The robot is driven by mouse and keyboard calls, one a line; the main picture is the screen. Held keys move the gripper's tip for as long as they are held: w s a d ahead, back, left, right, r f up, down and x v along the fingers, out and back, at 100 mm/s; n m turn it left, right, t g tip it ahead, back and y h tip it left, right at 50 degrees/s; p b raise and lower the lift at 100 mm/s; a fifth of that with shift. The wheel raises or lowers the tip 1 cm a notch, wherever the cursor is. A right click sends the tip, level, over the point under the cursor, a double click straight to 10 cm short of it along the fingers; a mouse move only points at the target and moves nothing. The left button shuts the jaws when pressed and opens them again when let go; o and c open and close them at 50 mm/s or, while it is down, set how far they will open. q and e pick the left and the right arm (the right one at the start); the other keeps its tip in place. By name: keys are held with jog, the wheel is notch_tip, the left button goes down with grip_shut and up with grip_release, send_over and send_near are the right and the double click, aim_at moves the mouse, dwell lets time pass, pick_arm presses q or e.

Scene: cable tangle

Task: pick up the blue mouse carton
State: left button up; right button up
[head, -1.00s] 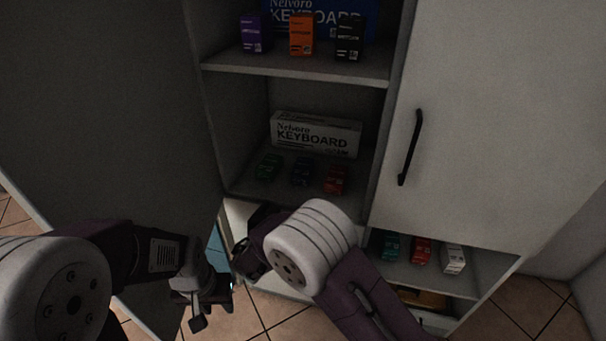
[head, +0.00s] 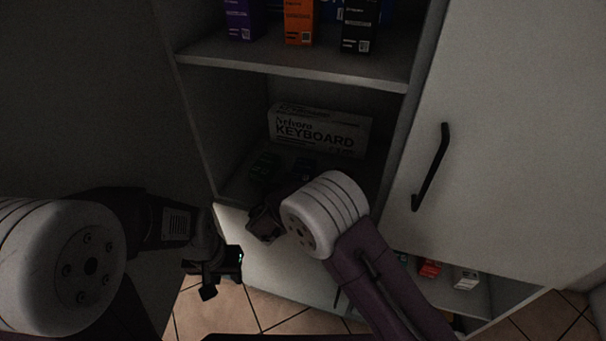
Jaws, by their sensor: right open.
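The blue mouse carton (head: 305,167) looks very dark. It stands on the middle shelf in front of the white keyboard box, partly hidden behind my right arm. A green carton (head: 262,165) stands to its left. My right gripper (head: 262,226) is open and empty at the front edge of that shelf, below and left of the blue carton and apart from it. My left gripper (head: 216,276) hangs low at the left, in front of the cabinet's lower part. Its jaws are too dark to read.
The white keyboard box (head: 318,132) stands at the back of the middle shelf. Purple (head: 242,20), orange (head: 299,22) and black (head: 360,25) cartons stand on the shelf above. Red (head: 429,268) and white (head: 466,278) cartons sit lower right.

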aim_at(300, 176)
jog(key=x, duration=0.6)
jog(key=shift+d+f+b, duration=0.1)
jog(key=shift+f+b, duration=0.05)
jog(key=shift+b, duration=0.2)
jog(key=c, duration=1.6)
